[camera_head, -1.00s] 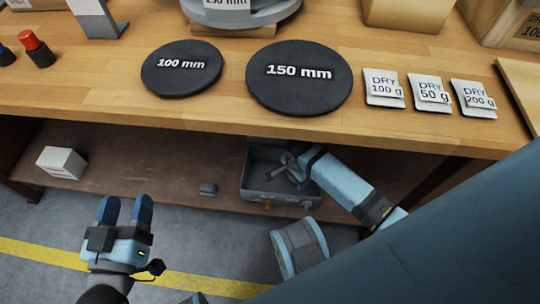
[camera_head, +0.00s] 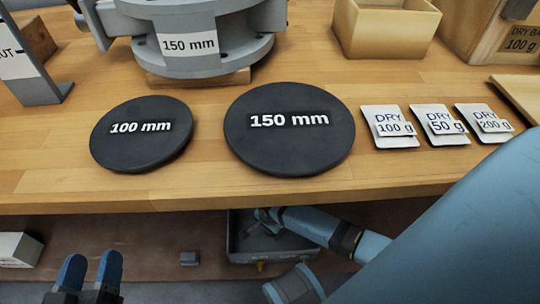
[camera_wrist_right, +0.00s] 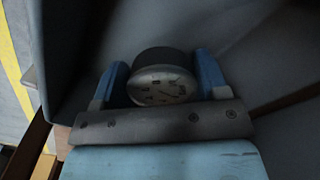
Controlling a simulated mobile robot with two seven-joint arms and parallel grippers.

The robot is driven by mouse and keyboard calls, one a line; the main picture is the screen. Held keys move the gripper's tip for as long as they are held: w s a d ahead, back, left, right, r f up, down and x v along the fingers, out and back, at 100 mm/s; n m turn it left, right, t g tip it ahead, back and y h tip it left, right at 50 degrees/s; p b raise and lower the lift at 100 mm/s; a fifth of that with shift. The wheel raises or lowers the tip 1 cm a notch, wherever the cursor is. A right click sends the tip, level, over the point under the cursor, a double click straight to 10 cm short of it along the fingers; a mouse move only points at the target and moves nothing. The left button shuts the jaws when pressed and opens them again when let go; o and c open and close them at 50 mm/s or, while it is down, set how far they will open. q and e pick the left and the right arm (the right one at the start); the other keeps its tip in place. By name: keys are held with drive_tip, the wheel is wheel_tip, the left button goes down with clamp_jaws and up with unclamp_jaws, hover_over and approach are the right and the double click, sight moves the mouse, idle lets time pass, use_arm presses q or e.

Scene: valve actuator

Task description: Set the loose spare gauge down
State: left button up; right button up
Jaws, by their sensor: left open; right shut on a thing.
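The spare gauge (camera_wrist_right: 160,88), a round dial with a dark body and pale face, sits between the two blue fingers of my right gripper (camera_wrist_right: 162,86) in the right wrist view. In the head view my right gripper (camera_head: 264,219) reaches under the bench edge, at the grey open bin (camera_head: 238,250) on the lower shelf; the gauge cannot be made out there. Whether the gauge touches the bin is not clear. My left gripper (camera_head: 90,272) is open and empty at the bottom left, its fingers pointing up.
The bench (camera_head: 60,190) overhangs the shelf. On it lie black discs marked 100 mm (camera_head: 142,140) and 150 mm (camera_head: 290,140), several DRY packets (camera_head: 389,128) and a grey flanged valve body (camera_head: 190,45).

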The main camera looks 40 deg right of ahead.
sight(270, 238)
wheel_tip(270, 238, down, 2)
drive_tip(key=shift+f+b, duration=0.2)
drive_tip(key=shift+b, duration=0.2)
wheel_tip(270, 238, down, 4)
drive_tip(key=shift+r+b, duration=0.1)
drive_tip(key=shift+b, duration=0.95)
use_arm(q)
drive_tip(key=f, duration=0.2)
drive_tip(key=f+g, duration=0.1)
drive_tip(key=shift+w+f+m, duration=0.25)
drive_tip(key=shift+f+m, duration=0.15)
use_arm(e)
drive_tip(key=o, duration=1)
use_arm(q)
wheel_tip(270, 238, up, 8)
drive_tip(key=n+t+p, duration=0.1)
drive_tip(key=t+p, duration=0.1)
drive_tip(key=p, duration=0.4)
drive_tip(key=shift+s+a+t, duration=0.2)
drive_tip(key=shift+s+t, duration=0.1)
drive_tip(key=shift+t, duration=0.1)
use_arm(e)
wheel_tip(270, 238, up, 12)
drive_tip(key=shift+r, duration=0.1)
